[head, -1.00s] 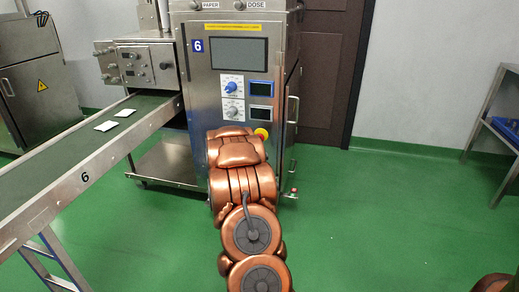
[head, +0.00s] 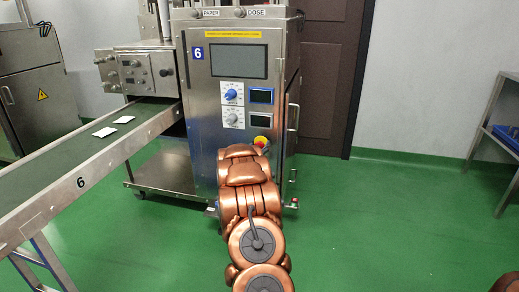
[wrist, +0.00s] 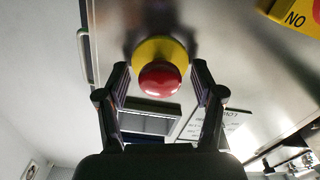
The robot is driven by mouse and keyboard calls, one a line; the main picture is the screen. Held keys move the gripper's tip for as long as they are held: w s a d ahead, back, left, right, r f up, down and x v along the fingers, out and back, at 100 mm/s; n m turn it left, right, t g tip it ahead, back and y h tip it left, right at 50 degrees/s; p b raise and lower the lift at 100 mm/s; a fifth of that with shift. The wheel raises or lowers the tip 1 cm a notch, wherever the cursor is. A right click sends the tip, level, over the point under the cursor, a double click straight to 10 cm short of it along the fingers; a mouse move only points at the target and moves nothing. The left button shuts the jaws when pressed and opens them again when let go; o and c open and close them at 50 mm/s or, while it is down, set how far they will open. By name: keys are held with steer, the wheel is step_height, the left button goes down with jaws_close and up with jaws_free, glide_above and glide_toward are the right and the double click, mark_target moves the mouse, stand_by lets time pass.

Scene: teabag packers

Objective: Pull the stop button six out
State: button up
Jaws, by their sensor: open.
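Stop button six is a red mushroom knob on a yellow round base, low on the front of the steel machine marked 6 (head: 197,52). In the head view the button (head: 261,141) shows just above my arm, partly covered. In the wrist view the red knob (wrist: 160,79) and yellow base are close and near the middle. My gripper (wrist: 160,74) is open, with one black finger on each side of the knob. I cannot tell whether the fingers touch it. My gripper is hidden behind my copper-coloured arm in the head view.
Above the button are a blue knob (head: 231,93), a white knob (head: 232,117), small displays and a dark screen (head: 238,61). A conveyor (head: 70,150) with white packets runs at left. The green floor (head: 400,215) at right is clear.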

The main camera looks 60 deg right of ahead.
steer(key=shift+w+d, duration=0.1)
steer(key=shift+d, duration=0.2)
steer(key=shift+c, duration=0.3)
steer(key=shift+r, duration=0.1)
jaws_close()
